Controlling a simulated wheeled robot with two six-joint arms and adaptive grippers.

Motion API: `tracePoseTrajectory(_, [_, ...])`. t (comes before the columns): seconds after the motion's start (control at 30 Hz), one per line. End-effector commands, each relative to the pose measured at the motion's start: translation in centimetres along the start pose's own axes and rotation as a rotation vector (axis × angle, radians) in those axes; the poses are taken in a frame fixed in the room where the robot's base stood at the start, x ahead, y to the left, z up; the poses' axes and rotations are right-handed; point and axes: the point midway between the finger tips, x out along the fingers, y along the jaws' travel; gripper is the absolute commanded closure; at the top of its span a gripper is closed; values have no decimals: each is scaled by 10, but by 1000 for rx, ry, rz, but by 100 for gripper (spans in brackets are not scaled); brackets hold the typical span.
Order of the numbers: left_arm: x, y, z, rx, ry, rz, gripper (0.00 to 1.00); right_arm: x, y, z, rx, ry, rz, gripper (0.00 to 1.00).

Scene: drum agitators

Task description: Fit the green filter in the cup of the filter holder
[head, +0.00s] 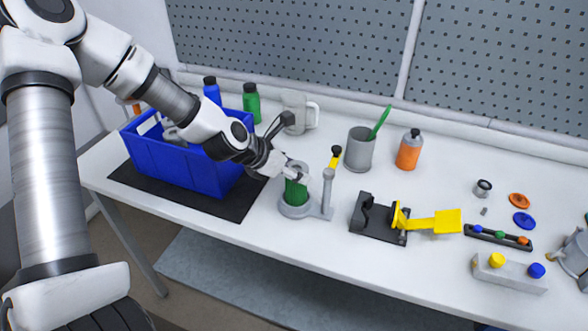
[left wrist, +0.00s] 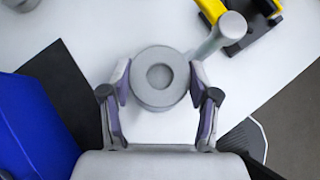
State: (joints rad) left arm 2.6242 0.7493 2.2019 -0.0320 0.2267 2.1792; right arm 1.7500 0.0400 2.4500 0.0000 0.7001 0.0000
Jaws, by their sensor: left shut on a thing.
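The green filter (head: 296,192), with a grey ring-shaped top, stands upright at the filter holder. In the left wrist view, the gripper's fingers (left wrist: 160,98) flank the filter's grey top (left wrist: 160,77), which hides the cup below. My right gripper is not in view.
A blue crate (head: 180,167) stands on a black mat (head: 240,203) at left. A grey cup (head: 358,150) with a green stick and an orange bottle (head: 409,150) stand behind right. A black fixture with a yellow lever (head: 436,221) lies to the right.

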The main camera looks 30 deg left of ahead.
Motion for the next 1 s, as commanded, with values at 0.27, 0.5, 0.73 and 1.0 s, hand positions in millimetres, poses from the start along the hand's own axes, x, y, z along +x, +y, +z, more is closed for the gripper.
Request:
tracePoseTrajectory(0.27, [0,0,0,0,0,0,29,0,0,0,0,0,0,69])
tracePoseTrajectory(0.5, [0,0,0,0,0,0,10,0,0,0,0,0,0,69])
tracePoseTrajectory(0.73, [0,0,0,0,0,0,0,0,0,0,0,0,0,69])
tracePoseTrajectory(1.0, [-2,0,2,0,0,0,0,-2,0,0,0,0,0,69])
